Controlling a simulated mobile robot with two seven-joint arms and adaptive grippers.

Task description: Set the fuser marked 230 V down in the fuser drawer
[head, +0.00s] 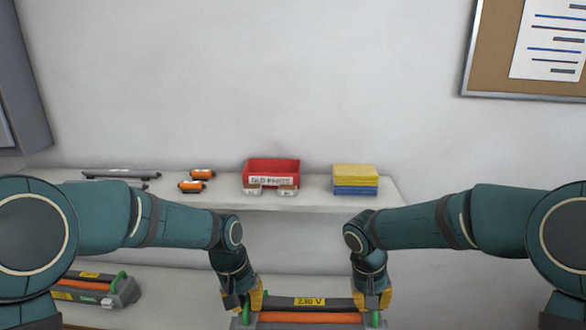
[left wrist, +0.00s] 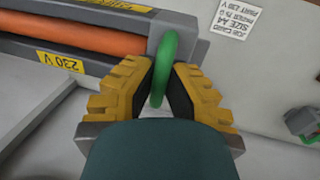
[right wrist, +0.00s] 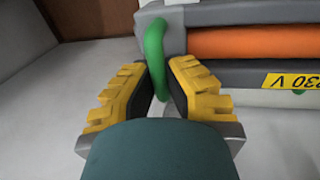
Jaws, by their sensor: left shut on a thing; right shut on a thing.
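The fuser marked 230 V (head: 310,317) is a grey unit with an orange roller, a yellow label and green end handles. It shows at the bottom centre of the head view, cut off below. My left gripper (head: 243,300) is shut on its left green handle (left wrist: 165,58). My right gripper (head: 372,298) is shut on its right green handle (right wrist: 154,48). The roller and label also show in the left wrist view (left wrist: 85,38) and right wrist view (right wrist: 250,43). I cannot make out the fuser drawer in any view.
A similar fuser (head: 95,290) lies on a lower surface at left. The shelf (head: 310,198) behind holds orange-ended cartridges (head: 192,186), a red bin (head: 271,170) and a yellow-and-blue stack (head: 355,179).

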